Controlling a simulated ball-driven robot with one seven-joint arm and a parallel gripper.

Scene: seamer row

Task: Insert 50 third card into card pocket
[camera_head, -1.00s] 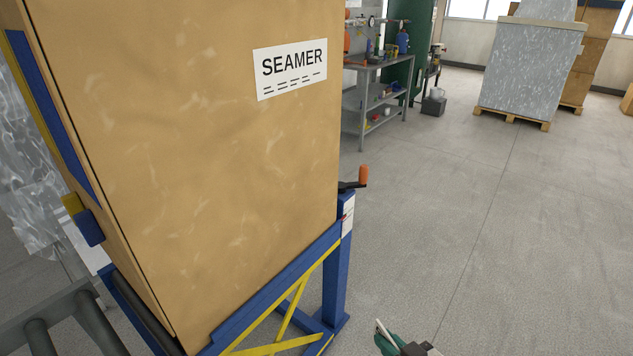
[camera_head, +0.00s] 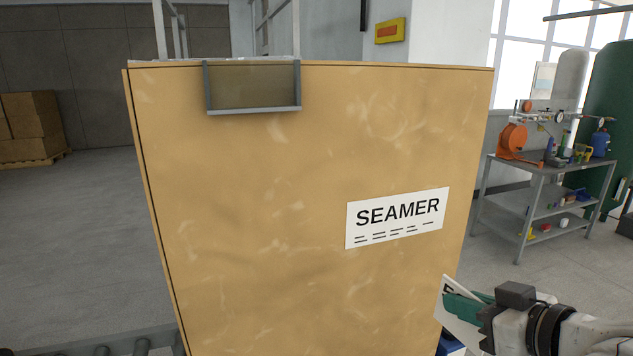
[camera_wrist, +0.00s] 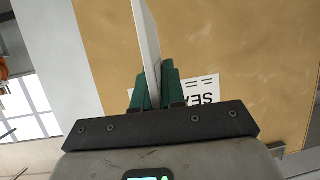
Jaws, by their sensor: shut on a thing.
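My gripper (camera_head: 464,302) is at the lower right in the head view, beside the right edge of the seamer box. Its green fingers are shut on a white card (camera_head: 462,333); a bit of dark print shows on the card. In the wrist view the card (camera_wrist: 147,40) stands nearly edge-on between the green fingers (camera_wrist: 154,88). The card pocket (camera_head: 253,86) is a grey-framed holder with a clear front, at the upper left of the box face. It looks empty, and my gripper is well below and to the right of it.
The large tan box (camera_head: 300,200) bears a SEAMER label (camera_head: 397,218) and fills the middle. Rollers (camera_head: 140,347) show at its foot. A metal workbench (camera_head: 540,185) with tools stands at right. Boxes on a pallet (camera_head: 30,125) are far left. Open floor (camera_head: 80,220) lies left.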

